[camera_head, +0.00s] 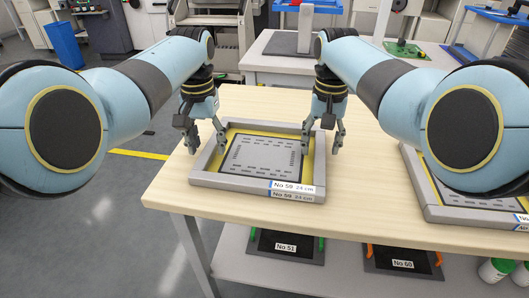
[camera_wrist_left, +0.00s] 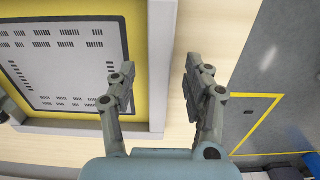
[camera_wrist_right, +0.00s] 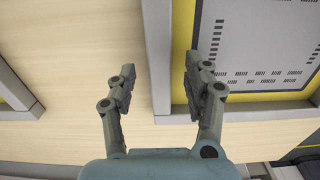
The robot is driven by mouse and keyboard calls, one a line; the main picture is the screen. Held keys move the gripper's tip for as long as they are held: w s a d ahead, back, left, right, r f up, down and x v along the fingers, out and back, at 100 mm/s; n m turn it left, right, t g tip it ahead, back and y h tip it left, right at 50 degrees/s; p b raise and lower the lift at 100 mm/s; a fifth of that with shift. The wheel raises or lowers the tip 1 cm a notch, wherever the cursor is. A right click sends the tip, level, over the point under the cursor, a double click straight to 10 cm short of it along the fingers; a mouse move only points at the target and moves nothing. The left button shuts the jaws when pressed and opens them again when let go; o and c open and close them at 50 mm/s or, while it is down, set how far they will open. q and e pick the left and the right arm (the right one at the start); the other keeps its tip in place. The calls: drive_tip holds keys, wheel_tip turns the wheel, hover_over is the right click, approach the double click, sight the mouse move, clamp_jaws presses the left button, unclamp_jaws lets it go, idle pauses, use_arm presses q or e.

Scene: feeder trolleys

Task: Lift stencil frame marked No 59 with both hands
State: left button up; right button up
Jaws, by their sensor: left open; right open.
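The stencil frame marked No 59 (camera_head: 225,181) lies flat on the wooden table, a grey rim around a yellow border and a grey slotted sheet. Its label (camera_head: 291,187) is on the near right corner. My left gripper (camera_head: 206,151) is open at the frame's left side; in the left wrist view the gripper (camera_wrist_left: 155,75) has its fingers on either side of the grey rim (camera_wrist_left: 161,60). My right gripper (camera_head: 321,151) is open at the right side; in the right wrist view the gripper (camera_wrist_right: 158,80) has its fingers on either side of the rim (camera_wrist_right: 157,45). Neither grips it.
A second grey frame (camera_head: 440,213) lies at the table's right, partly hidden by my right arm. Below, a shelf holds boards marked No 51 (camera_head: 286,246) and No 60 (camera_head: 402,264), and white bottles (camera_head: 494,270). Bare wood (camera_head: 362,190) separates the two frames.

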use_arm(q)
drive_tip(key=shift+f, duration=0.7)
use_arm(e)
drive_tip(key=shift+f, duration=0.7)
use_arm(q)
drive_tip(key=shift+c, duration=0.3)
use_arm(e)
drive_tip(key=shift+c, duration=0.3)
use_arm(q)
clamp_jaws()
use_arm(e)
clamp_jaws()
